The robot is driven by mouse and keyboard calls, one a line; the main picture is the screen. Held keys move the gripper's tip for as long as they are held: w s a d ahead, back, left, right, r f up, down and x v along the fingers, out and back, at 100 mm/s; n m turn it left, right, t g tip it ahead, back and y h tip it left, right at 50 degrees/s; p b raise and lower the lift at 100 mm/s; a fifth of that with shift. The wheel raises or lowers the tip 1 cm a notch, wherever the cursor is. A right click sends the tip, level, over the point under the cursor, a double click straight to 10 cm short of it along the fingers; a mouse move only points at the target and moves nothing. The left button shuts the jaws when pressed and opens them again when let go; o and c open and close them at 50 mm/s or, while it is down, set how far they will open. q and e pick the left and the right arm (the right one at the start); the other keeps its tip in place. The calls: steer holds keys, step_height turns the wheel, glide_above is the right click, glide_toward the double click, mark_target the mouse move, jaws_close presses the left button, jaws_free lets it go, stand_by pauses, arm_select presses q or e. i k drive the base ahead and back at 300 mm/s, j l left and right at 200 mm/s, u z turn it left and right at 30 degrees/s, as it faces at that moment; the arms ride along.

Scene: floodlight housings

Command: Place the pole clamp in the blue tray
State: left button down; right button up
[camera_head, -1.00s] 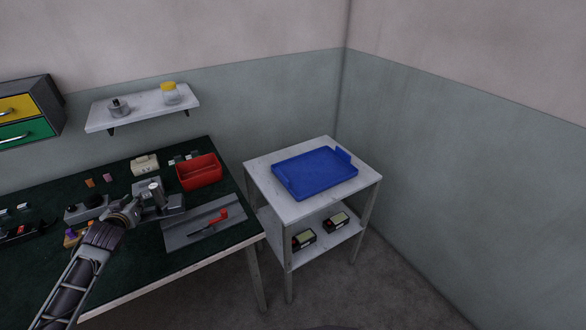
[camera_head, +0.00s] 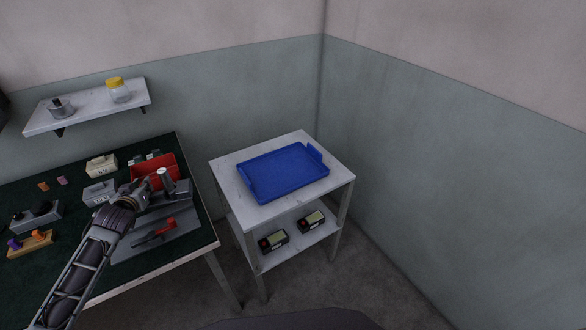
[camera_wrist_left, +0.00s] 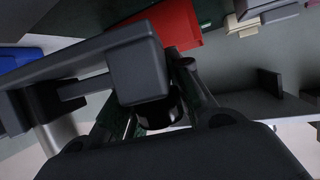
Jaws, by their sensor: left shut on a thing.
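The pole clamp, a dark grey bar-shaped piece (camera_head: 178,190) with a silver cylinder standing up from it, is held by my left gripper (camera_head: 148,188). It appears raised over the right part of the green workbench, in front of the red bin. In the left wrist view the clamp (camera_wrist_left: 140,72) crosses close to the camera, and my left gripper (camera_wrist_left: 160,108) is shut on it; the exact contact is partly hidden. The blue tray (camera_head: 285,172) lies empty on the white side table, to the right of the clamp and apart from it. My right gripper is not in view.
The white side table (camera_head: 230,172) stands right of the workbench (camera_head: 80,262), with a gap between; two small boxes (camera_head: 273,241) sit on its lower shelf. The red bin (camera_head: 168,160) is behind the clamp. A red-handled tool (camera_head: 158,232) lies on a grey mat.

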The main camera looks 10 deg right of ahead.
mark_target(283, 171)
steer(key=i+l, duration=0.15)
steer(key=l, duration=0.25)
steer(key=i+l+z, duration=0.1)
steer(key=l, duration=0.35)
steer(key=i+l, duration=0.25)
steer(key=l, duration=0.15)
steer(key=i+l+z, duration=0.1)
steer(key=l, duration=0.3)
steer(key=i, duration=0.05)
